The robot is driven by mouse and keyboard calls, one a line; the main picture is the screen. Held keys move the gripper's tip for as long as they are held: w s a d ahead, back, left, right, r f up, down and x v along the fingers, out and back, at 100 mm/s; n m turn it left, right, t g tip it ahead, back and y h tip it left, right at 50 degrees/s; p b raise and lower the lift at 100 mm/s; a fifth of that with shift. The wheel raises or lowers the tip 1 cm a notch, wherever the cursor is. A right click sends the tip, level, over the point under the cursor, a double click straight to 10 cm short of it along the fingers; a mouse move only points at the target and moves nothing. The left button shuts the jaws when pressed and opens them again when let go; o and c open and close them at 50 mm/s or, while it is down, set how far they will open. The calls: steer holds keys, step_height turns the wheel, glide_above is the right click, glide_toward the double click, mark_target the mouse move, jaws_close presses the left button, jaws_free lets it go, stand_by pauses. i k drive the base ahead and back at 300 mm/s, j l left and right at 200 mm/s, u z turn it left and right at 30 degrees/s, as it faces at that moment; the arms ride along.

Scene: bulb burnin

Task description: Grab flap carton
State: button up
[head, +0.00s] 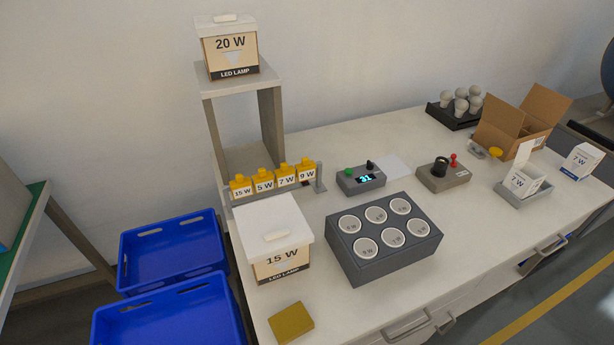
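A small white carton (522,183) marked 7 W stands in a shallow grey tray (538,197) at the right of the workbench, with its top flap raised. A brown cardboard box (516,129) with its flaps spread open stands behind it. A second white 7 W carton (581,162) stands to the right, outside the tray, and looks closed. The inside of the brown box is mostly hidden. My gripper is not in view.
A dark block with several round sockets (383,238), a white-lidded 15 W box (273,238) and a yellow pad (291,322) are on the bench's left half. A control box with a red joystick (443,174) and a rack of bulbs (457,112) are further back. Blue crates (172,250) stand left.

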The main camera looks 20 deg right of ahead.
mark_target(578, 165)
steer(key=z, duration=1.85)
steer(key=i+l+u, duration=0.1)
steer(key=i+l, duration=0.35)
steer(key=l, duration=0.25)
steer(key=i+l+u, duration=0.15)
steer(key=i+l, duration=0.3)
steer(key=l, duration=0.3)
steer(key=i+l+u, duration=0.15)
steer(key=l, duration=0.25)
steer(key=i+l, duration=0.2)
steer(key=l, duration=0.2)
steer(key=i+l+u, duration=0.15)
steer(key=l, duration=0.25)
steer(key=i+l+u, duration=0.1)
steer(key=l, duration=0.35)
steer(key=i, duration=0.1)
